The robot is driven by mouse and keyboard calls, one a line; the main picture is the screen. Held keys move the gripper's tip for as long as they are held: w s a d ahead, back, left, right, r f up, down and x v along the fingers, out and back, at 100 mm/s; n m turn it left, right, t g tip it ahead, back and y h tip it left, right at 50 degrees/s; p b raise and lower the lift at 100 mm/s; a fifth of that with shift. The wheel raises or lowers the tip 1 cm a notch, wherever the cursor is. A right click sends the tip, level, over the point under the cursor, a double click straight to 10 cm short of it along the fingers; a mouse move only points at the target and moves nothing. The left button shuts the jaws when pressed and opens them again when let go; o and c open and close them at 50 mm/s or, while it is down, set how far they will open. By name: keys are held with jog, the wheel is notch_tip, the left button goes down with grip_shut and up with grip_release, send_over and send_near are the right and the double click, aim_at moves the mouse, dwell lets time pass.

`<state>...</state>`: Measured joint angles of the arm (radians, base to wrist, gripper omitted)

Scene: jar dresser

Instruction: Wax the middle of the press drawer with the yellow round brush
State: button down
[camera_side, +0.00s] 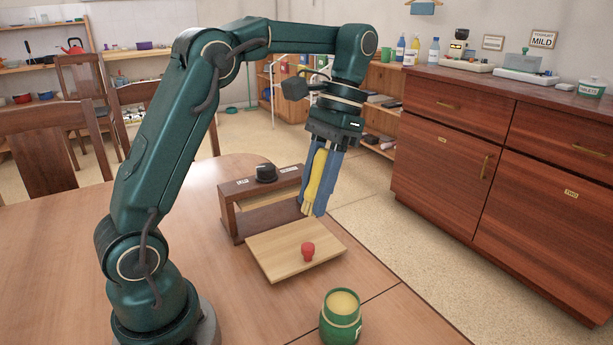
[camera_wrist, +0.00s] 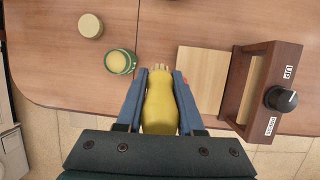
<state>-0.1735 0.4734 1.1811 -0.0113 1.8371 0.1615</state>
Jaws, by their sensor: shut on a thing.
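My gripper (camera_side: 313,211) points down, shut on the yellow round brush (camera_side: 318,178), whose pale bristles are at the lower end. The brush also shows between the blue fingers in the wrist view (camera_wrist: 160,103). The press drawer (camera_side: 283,252) is a light wood panel with a red knob (camera_side: 307,251), lying out in front of the brown press (camera_side: 232,220). In the side view the bristles are near the drawer's far right edge; I cannot tell if they touch anything. In the wrist view the drawer (camera_wrist: 198,66) lies right of the brush, and the knob is mostly hidden by a finger.
An open green jar (camera_side: 341,318) with yellowish contents stands on the table, left of the brush in the wrist view. A round pale lid or tin (camera_wrist: 90,25) lies beyond it. The press has a black dial (camera_side: 265,172) on top. The table edge is close to the gripper.

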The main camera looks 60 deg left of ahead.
dwell(0.6)
jog(key=shift+w+f+m+t, duration=0.25)
jog(key=shift+w+m+t, duration=0.05)
jog(key=shift+w+m, duration=0.1)
jog(key=s+a+f+t, duration=0.1)
jog(key=s+a+t, duration=0.1)
jog(key=a, duration=0.4)
jog(key=s+a+f+t, duration=0.1)
jog(key=s+a, duration=0.2)
jog(key=a, duration=0.3)
jog(key=shift+n+y, duration=0.4)
jog(key=shift+d+f, duration=0.1)
jog(key=shift+f, duration=2.45)
